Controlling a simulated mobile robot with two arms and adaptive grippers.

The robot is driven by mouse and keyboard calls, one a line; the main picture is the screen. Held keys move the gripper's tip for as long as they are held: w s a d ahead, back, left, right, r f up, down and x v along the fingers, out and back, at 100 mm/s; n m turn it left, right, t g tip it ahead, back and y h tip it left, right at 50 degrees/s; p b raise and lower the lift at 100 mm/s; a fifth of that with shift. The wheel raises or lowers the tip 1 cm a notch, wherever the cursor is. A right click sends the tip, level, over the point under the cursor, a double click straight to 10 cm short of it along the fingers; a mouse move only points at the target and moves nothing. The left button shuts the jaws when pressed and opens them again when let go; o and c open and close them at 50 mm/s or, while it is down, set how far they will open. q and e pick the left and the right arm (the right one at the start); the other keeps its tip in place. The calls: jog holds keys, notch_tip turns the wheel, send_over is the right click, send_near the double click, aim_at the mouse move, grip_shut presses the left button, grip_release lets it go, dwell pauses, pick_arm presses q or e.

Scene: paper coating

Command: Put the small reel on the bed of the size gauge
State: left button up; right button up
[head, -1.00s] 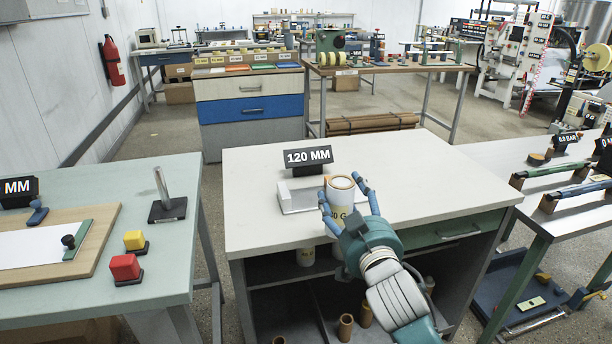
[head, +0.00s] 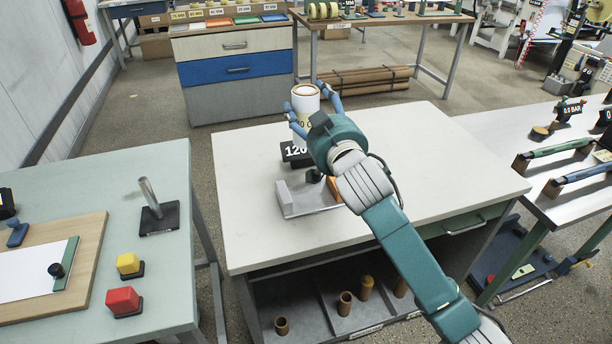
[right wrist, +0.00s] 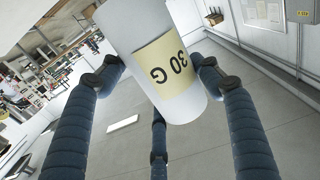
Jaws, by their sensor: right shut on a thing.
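The small reel (head: 306,98) is a white roll with a cream label and a brown core at its end. My right gripper (head: 312,103) is shut on it and holds it up above the far side of the size gauge. In the right wrist view the reel (right wrist: 165,62) sits between the fingers, its label reading "30 G" upside down. The size gauge (head: 292,197) stands on the middle table with a grey bed and a black display reading "120", partly hidden by my right arm. My left gripper is not in view.
The white table top (head: 440,150) is clear to the right of the gauge. Brown cores (head: 345,300) stand on the shelf below. A left table holds a red button (head: 123,300), a yellow button (head: 128,264) and a metal post (head: 152,200).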

jog(key=shift+s+f+b, duration=0.2)
jog(key=shift+f+b, duration=0.4)
jog(key=shift+f, duration=8.35)
jog(key=shift+f, duration=0.15)
jog(key=o, duration=1.2)
jog(key=shift+d+r, duration=0.1)
jog(key=shift+r, duration=0.15)
jog(key=v, duration=1.2)
jog(key=shift+b, duration=0.35)
